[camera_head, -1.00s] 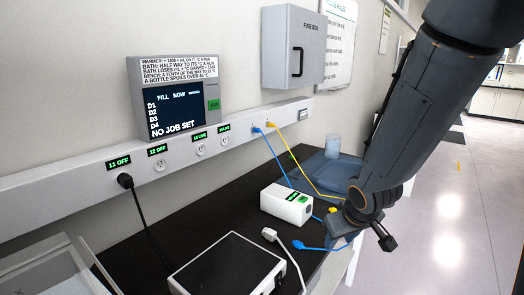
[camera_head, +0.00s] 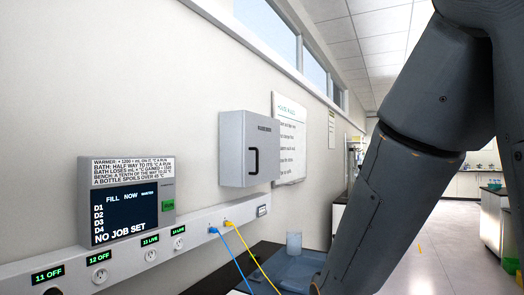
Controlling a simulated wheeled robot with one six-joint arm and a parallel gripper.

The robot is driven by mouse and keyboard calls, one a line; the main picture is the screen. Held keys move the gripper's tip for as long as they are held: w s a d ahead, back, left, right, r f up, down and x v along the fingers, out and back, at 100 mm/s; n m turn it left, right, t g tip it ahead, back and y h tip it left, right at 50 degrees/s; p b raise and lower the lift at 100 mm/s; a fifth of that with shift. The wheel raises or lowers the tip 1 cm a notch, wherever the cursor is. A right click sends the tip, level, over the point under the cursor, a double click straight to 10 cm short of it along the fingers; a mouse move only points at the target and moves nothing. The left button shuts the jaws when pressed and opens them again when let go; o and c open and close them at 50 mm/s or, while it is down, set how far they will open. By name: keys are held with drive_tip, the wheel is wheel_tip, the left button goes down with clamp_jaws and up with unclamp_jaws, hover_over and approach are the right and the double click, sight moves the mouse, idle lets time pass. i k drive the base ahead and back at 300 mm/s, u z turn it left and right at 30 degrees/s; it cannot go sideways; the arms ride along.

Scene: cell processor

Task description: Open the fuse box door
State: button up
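The fuse box (camera_head: 232,150) is a grey metal box on the wall, near the middle of the head view. Its door (camera_head: 264,143) is shut and faces right and toward me. A black bar handle (camera_head: 254,161) stands upright on the door's left part. My arm fills the right side of the view, to the right of the box and apart from it. My gripper is out of the frame, below the bottom edge, so its state is hidden.
A display panel (camera_head: 126,208) reading "NO JOB SET" sits on the wall rail (camera_head: 205,238). A blue cable (camera_head: 233,259) and a yellow cable (camera_head: 245,248) hang from the rail. A clear beaker (camera_head: 294,243) stands on the bench. Open floor (camera_head: 428,250) lies at right.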

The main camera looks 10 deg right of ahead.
sight(261, 133)
drive_tip(key=u, duration=0.35)
drive_tip(key=k, duration=0.35)
drive_tip(key=z, duration=1.55)
drive_tip(key=i, duration=1.05)
drive_tip(key=u, duration=0.45)
